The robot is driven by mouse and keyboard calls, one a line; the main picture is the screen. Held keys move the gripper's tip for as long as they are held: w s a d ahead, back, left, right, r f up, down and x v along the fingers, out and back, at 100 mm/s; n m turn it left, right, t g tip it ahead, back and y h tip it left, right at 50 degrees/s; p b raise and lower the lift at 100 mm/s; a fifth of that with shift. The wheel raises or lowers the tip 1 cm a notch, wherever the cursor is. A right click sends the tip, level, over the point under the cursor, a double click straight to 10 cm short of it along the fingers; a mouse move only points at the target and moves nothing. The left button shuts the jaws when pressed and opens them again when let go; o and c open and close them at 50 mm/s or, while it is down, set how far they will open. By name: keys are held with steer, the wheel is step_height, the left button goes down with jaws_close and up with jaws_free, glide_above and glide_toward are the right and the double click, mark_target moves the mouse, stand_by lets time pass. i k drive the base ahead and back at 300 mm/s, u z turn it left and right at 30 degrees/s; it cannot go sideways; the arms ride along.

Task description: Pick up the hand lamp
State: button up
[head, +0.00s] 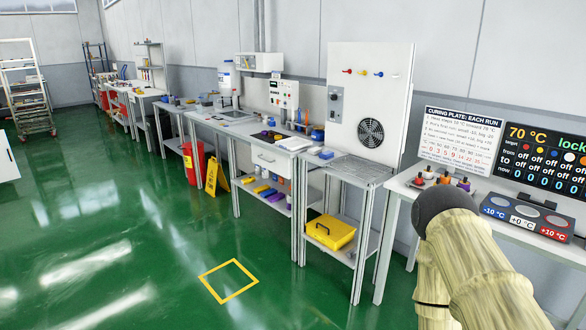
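I cannot make out a hand lamp for certain in the head view; it may be among the small items on the benches or hidden behind my arm. My arm, in a pale ribbed sleeve with a dark grey rounded joint, fills the lower right. My gripper is not in view.
Workbenches line the wall, including a white bench (268,153) and a perforated-top stand (359,167). A yellow case (330,231) sits on the stand's lower shelf. A red bin (189,167) and yellow floor sign (212,176) stand before the benches. The green floor (130,240) is clear.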

mark_target(248, 181)
steer(key=u, duration=0.2)
steer(key=i, duration=2.15)
steer(key=u, duration=0.25)
steer(key=i, duration=1.4)
steer(key=u, duration=0.6)
steer(key=k, duration=0.65)
steer(key=u, duration=1.05)
steer(key=i, duration=1.2)
steer(key=u, duration=0.4)
steer(key=i, duration=1.9)
steer(key=z, duration=0.75)
steer(key=i, duration=1.15)
steer(key=z, duration=1.8)
steer(key=i, duration=0.6)
steer(key=z, duration=0.35)
